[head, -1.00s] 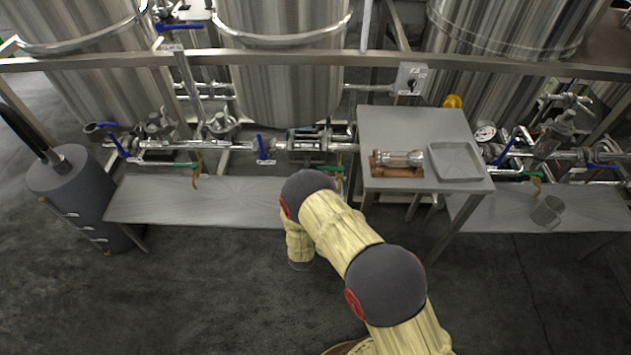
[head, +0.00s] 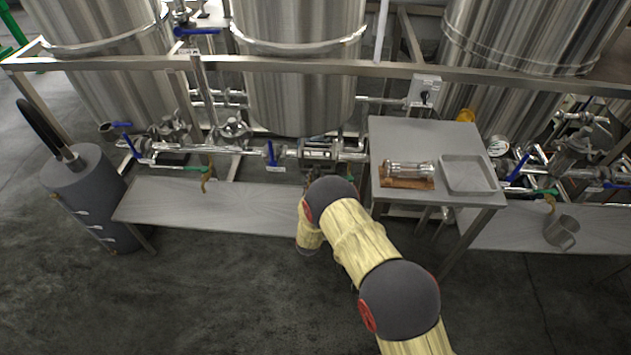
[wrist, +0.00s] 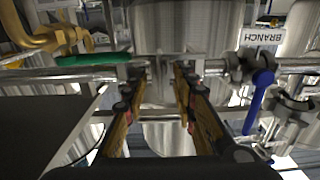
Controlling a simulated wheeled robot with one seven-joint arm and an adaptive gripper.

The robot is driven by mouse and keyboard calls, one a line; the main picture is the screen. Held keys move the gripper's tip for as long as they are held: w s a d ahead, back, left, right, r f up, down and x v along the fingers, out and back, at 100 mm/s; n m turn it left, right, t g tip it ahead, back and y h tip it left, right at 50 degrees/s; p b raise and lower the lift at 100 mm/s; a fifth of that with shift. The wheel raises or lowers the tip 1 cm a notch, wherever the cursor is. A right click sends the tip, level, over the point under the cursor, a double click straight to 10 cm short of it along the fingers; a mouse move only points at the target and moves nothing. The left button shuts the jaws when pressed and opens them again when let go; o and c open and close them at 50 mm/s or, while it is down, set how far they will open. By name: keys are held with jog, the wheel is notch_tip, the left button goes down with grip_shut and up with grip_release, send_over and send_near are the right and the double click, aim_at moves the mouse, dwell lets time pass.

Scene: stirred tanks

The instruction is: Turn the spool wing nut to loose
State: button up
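The wing nut cannot be picked out clearly in either view. In the head view a steel pipe section with fittings (head: 318,152) lies in the pipe line under the middle tank, just behind my arm. In the wrist view my gripper (wrist: 160,84) is open, with its two dark and tan fingers apart. A steel pipe (wrist: 165,62) crosses just beyond the fingertips, with small dark fittings by each finger. Nothing is held between the fingers. Whether they touch the fittings I cannot tell. My arm hides the gripper in the head view.
A green handle (wrist: 95,59) and brass valve are left in the wrist view; a blue handle (wrist: 258,102) and BRANCH label (wrist: 262,36) are right. A table (head: 415,134) holds a glass spool (head: 408,169) and tray (head: 469,187). A low shelf (head: 210,205) runs below the pipes.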

jog(key=shift+w, duration=0.35)
jog(key=shift+c, duration=0.4)
grip_shut()
